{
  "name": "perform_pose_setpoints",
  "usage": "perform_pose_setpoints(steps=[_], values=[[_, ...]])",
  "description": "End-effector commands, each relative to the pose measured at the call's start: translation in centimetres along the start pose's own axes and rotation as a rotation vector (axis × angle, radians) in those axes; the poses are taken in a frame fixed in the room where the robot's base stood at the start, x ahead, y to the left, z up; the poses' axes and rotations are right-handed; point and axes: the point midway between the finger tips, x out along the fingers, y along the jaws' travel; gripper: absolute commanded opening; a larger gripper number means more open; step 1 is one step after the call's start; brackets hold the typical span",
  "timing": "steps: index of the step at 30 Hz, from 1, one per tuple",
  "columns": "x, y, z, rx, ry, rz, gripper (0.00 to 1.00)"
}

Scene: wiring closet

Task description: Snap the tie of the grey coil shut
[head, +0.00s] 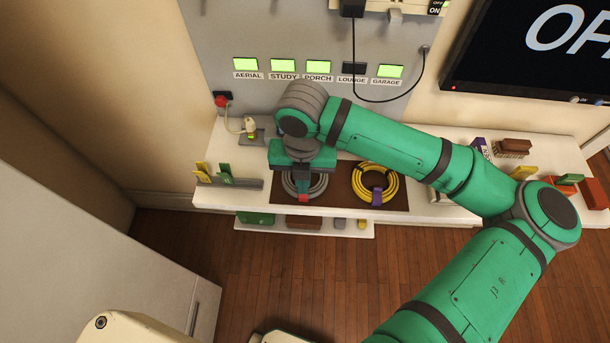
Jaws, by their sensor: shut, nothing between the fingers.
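The grey coil (318,187) lies on the brown mat (341,199) on the white shelf. My gripper (303,197) is shut and points down at the front left part of the grey coil, covering some of it. A small red piece shows at the fingertips; I cannot tell whether it is the tie or part of my gripper, so the state of the tie cannot be made out. Whether the fingertips touch the coil is not clear.
A yellow coil (361,192) with a purple tie (377,196) lies right of the grey coil. A rack with yellow and green cards (225,178) stands at the left. A lower shelf (354,231) holds small items. A black cable (354,62) hangs on the panel behind.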

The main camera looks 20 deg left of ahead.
Motion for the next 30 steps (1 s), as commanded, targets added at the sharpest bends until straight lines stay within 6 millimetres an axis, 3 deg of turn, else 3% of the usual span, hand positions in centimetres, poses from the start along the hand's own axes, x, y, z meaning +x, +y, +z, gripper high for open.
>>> perform_pose_setpoints(steps=[15, 30], values=[[0.6, 0.0, 0.6, -0.001, 0.001, 0.000, 0.00], [-3.5, 0.0, 0.3, 0.000, 0.000, 0.001, 0.00]])
